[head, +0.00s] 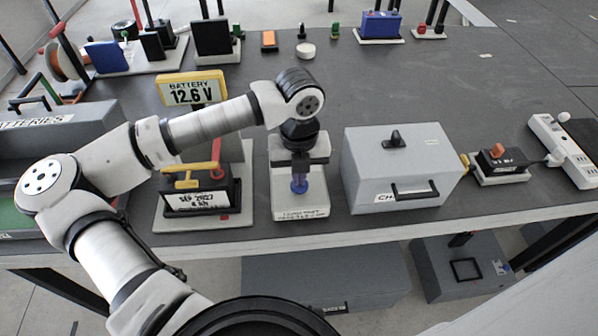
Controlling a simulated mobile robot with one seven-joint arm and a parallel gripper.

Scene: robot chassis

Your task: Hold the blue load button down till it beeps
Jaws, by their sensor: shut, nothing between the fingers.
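The blue load button (299,184) shows on a pale upright unit (302,209) with a small printed label at its foot, near the bench's front edge. My gripper (300,158) points down over this unit, its dark fingers shut and empty, at the top of the blue part. The gripper hides part of the unit, and I cannot tell whether the fingertips touch the button or whether it is pressed in.
A grey lidded box (396,165) stands close on the right, with a small orange-switched unit (497,165) and a power strip (562,150) beyond it. A grey batteries bin (60,135) is at the left. Several small devices line the back; the bench middle is clear.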

